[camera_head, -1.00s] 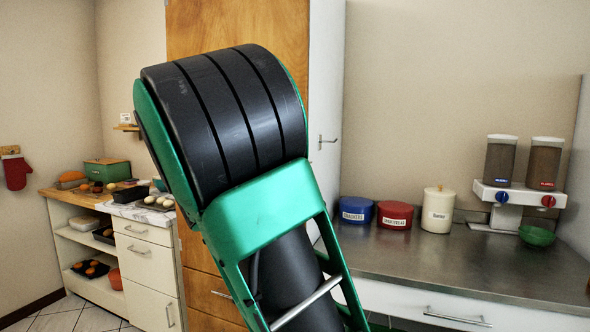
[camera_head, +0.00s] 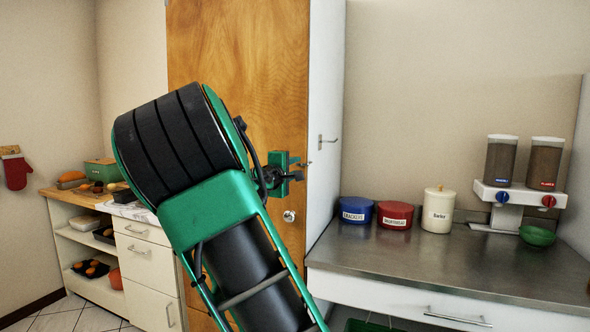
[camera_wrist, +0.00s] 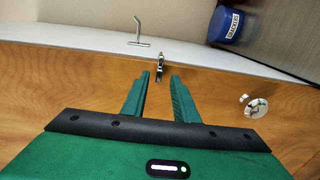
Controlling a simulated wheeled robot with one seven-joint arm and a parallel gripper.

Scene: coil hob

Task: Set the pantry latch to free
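The pantry is the tall wooden-doored cabinet (camera_head: 240,60) in the head view; its door also fills much of the wrist view (camera_wrist: 40,85). A small metal latch (camera_wrist: 160,66) sits at the door's edge beside the white side panel. It shows small in the head view (camera_head: 304,163), and its setting cannot be read. My gripper (camera_wrist: 160,77) is open and empty, its two green fingers pointing at the latch, with the latch just beyond and between the tips. In the head view, my gripper (camera_head: 292,172) is by the door edge, partly hidden by my arm.
A round metal knob (camera_head: 289,216) is on the door below my gripper. A metal hook-like handle (camera_head: 322,140) sticks out from the white side panel. Blue (camera_head: 356,211), red (camera_head: 395,215) and cream (camera_head: 437,210) canisters stand on the steel counter (camera_head: 440,260).

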